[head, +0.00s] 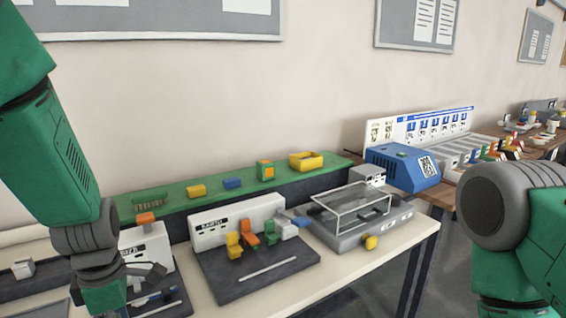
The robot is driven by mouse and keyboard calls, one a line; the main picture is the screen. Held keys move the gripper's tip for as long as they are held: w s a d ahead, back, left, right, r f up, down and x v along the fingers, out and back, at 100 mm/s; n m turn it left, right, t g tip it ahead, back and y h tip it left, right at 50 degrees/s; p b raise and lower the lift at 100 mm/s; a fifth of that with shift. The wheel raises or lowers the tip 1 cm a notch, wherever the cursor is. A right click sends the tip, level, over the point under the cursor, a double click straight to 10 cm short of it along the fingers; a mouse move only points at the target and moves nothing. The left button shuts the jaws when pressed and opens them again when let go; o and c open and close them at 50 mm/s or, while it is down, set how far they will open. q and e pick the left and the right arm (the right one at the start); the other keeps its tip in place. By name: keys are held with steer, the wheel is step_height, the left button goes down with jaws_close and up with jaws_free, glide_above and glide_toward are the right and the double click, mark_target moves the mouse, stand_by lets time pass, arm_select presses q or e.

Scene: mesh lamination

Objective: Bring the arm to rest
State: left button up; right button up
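My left arm (60,160) comes down from the upper left in green and grey. Its gripper (150,272) is small and dark, low at the left in front of the workbench items, and partly hidden by the wrist; its finger gap is unclear. I see nothing held in it. My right arm (515,225) shows at the right edge, bent, and its gripper is outside the picture.
A workbench (405,240) holds a dark fixture (262,275) with coloured clips, and a grey device with a clear frame (355,210). A green shelf (215,197) carries small coloured parts. A blue box (400,168) stands at right. Floor shows between bench and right arm.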

arm_select(q)
steer(key=f+m, duration=0.1)
steer(key=f, duration=0.1)
steer(key=a+f+m, duration=0.1)
steer(key=f, duration=0.1)
steer(key=s+a+f+m, duration=0.1)
steer(key=shift+f+y, duration=0.3)
steer(key=shift+f, duration=0.1)
steer(key=s+d+f+m+b, duration=0.1)
steer(key=s+f+m, duration=1.7)
steer(key=s+m, duration=0.2)
steer(key=shift+s+m+t+h, duration=0.15)
steer(key=shift+m+t+h, duration=0.15)
steer(key=shift+m+h, duration=0.15)
steer(key=shift+d, duration=0.15)
